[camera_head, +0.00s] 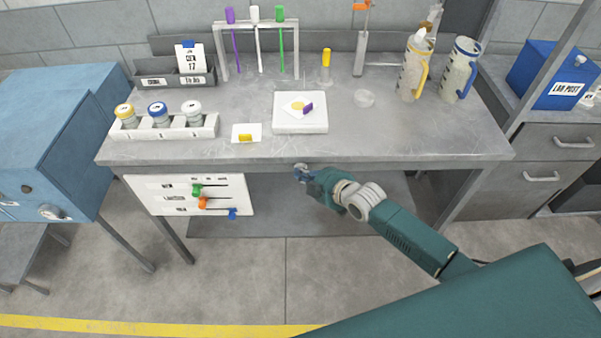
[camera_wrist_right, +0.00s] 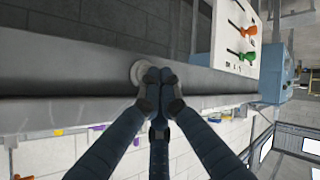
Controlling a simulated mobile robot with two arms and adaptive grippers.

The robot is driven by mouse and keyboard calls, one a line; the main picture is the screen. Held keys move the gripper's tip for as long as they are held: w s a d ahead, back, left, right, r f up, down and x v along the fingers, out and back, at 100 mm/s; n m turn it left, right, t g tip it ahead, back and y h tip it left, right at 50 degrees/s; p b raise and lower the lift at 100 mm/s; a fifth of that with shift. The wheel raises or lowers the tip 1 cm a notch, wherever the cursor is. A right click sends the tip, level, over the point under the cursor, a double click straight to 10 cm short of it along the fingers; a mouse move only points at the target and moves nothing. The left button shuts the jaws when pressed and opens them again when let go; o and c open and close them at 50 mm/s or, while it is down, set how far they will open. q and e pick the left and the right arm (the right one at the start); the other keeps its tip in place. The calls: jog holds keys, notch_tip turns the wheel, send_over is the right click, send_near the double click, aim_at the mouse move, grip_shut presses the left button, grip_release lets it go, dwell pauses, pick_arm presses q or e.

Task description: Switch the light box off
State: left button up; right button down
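A flat white box (camera_head: 300,125), which looks like the light box, sits on the grey bench. A small card with a yellow disc and a purple piece lies on it. I cannot tell whether it is lit. A round grey knob or button (camera_wrist_right: 138,72) is on the bench's front edge; it also shows in the head view (camera_head: 301,167). My right gripper (camera_wrist_right: 158,76) has its fingertips together, just beside the knob and overlapping it in the wrist view. I cannot tell if they touch. Nothing shows between the fingers. My left gripper is not in view.
A white panel with green, orange and blue sliders (camera_head: 203,196) hangs under the bench, left of my gripper. On the bench are a tube rack (camera_head: 257,24), a jar holder (camera_head: 165,127), a yellow-tagged card (camera_head: 246,134) and two jugs (camera_head: 412,72). The bench's front right is clear.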

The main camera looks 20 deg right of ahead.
jog(key=shift+w+d+r, duration=0.3)
jog(key=shift+w+r, duration=0.1)
jog(key=shift+r, duration=0.2)
jog(key=s+a+f+p, duration=0.1)
jog(key=s+a+p, duration=0.1)
jog(key=s+p, duration=0.2)
jog(key=shift+s, duration=0.85)
